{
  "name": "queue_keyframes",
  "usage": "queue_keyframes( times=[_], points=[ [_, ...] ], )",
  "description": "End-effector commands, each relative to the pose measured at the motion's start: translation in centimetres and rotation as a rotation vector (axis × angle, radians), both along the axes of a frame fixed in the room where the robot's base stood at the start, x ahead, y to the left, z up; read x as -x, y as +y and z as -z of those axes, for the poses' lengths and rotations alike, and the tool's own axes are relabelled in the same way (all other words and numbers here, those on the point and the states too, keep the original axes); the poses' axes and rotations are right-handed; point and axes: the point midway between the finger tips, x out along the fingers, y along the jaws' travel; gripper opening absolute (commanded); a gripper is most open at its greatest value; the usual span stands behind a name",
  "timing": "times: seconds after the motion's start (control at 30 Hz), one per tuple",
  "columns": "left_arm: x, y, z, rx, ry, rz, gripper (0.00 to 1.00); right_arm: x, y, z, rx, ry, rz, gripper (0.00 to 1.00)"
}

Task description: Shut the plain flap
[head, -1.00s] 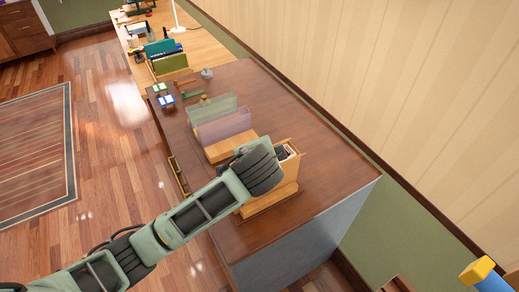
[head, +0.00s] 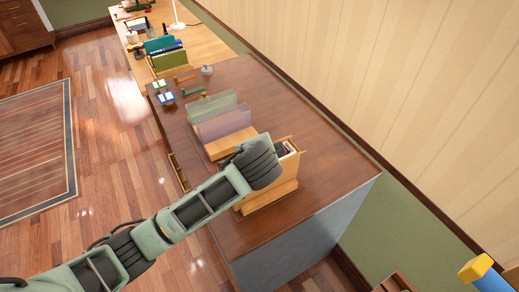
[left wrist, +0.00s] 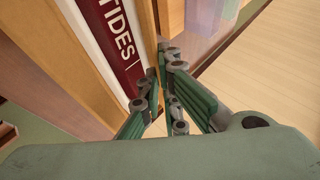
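A pale wooden holder (head: 272,193) stands on the dark wood desk, with a maroon book (left wrist: 112,38) lettered "TIDES" inside it. A flat pale wood board (head: 226,144) lies between the holder and the translucent purple panel (head: 222,124). I cannot tell for sure whether this board is the plain flap. My left gripper (left wrist: 163,72) is at the holder's open edge. Its fingers converge with a narrow gap, beside a thin wooden edge (left wrist: 150,30); whether they grip it is unclear. In the head view my wrist hides the fingertips. My right gripper is out of view.
A translucent green panel (head: 214,103) stands behind the purple one. Small items (head: 165,98) lie farther along the desk (head: 330,185). The desk is bare right of the holder. A panelled wall (head: 400,90) runs along the right.

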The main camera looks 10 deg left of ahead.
Motion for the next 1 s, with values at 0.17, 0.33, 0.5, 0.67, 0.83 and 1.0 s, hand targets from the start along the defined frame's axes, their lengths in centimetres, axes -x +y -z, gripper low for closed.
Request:
queue_keyframes(
  times=[0.17, 0.33, 0.5, 0.67, 0.83, 1.0],
  points=[
    [0.13, -0.09, 0.28, -0.018, -0.023, 0.000, 0.00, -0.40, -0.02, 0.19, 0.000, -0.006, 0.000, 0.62],
    [0.30, -0.22, 0.47, -0.063, -0.086, 0.000, 0.00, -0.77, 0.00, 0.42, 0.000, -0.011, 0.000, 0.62],
    [0.31, -0.26, 0.36, -0.072, -0.101, 0.000, 0.00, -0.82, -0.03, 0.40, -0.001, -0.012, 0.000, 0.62],
    [0.31, -0.26, 0.36, -0.072, -0.100, 0.001, 0.00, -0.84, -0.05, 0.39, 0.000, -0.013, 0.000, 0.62],
    [0.30, -0.25, 0.35, -0.072, -0.100, 0.001, 0.17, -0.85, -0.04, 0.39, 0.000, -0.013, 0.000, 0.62],
    [0.30, -0.25, 0.35, -0.072, -0.100, 0.000, 0.22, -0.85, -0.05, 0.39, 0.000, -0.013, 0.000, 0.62]
  ],
)
